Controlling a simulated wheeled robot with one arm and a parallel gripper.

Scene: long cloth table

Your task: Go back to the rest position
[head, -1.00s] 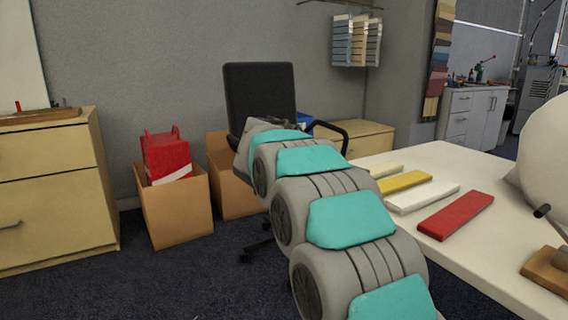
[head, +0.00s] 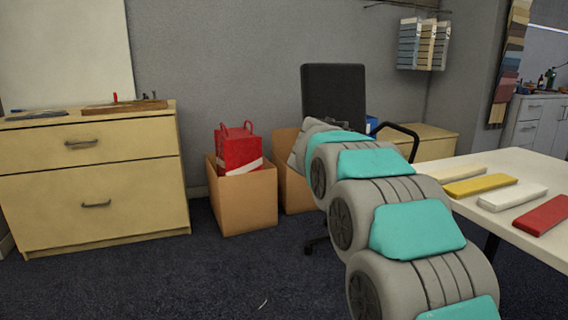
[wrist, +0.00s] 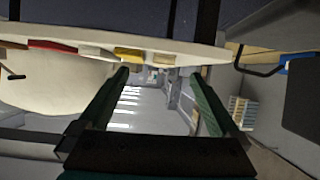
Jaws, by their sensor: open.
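My gripper (wrist: 158,88) shows in the wrist view with its two dark green fingers wide apart and nothing between them. In the head view my grey and teal arm reaches forward from the lower right, and its far end hides the gripper. The white table (head: 508,221) is at the right in the head view, and the arm's lower part overlaps its near left edge. In the wrist view the table edge (wrist: 190,52) runs across the top, beyond the fingertips.
A yellow block (head: 480,186), a white block (head: 512,197) and a red block (head: 545,214) lie on the table. An office chair (head: 334,95) stands behind my arm. A red container (head: 238,150) sits in a cardboard box (head: 245,205) near a wooden cabinet (head: 90,205). Carpet at left front is clear.

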